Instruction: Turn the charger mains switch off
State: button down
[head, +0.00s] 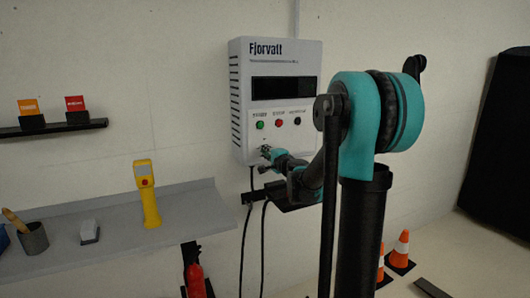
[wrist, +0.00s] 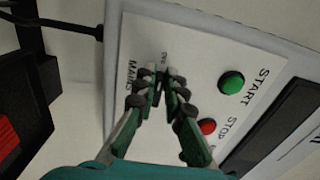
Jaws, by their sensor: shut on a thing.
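The charger (head: 310,58) is a light grey wall box marked Fjorvatt, with a dark display and a row of buttons. My gripper (head: 266,151) is at the lower left of its front, below the buttons. In the wrist view my gripper (wrist: 161,80) is shut on the small dark mains switch (wrist: 159,86), beside the MAINS lettering. The fingers hide most of the switch, so its exact position is hard to read.
The green START button (wrist: 232,82) and red STOP button (wrist: 207,126) are close to my fingers. Black cables (head: 243,240) hang below the charger. A grey shelf (head: 110,225) at left holds a yellow handheld device (head: 148,195). Orange cones (head: 400,250) stand at right.

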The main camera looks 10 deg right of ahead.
dwell(0.3)
jog(key=c, duration=1.6)
grip_release()
jog(key=v, duration=1.2)
jog(key=shift+s+a, duration=0.1)
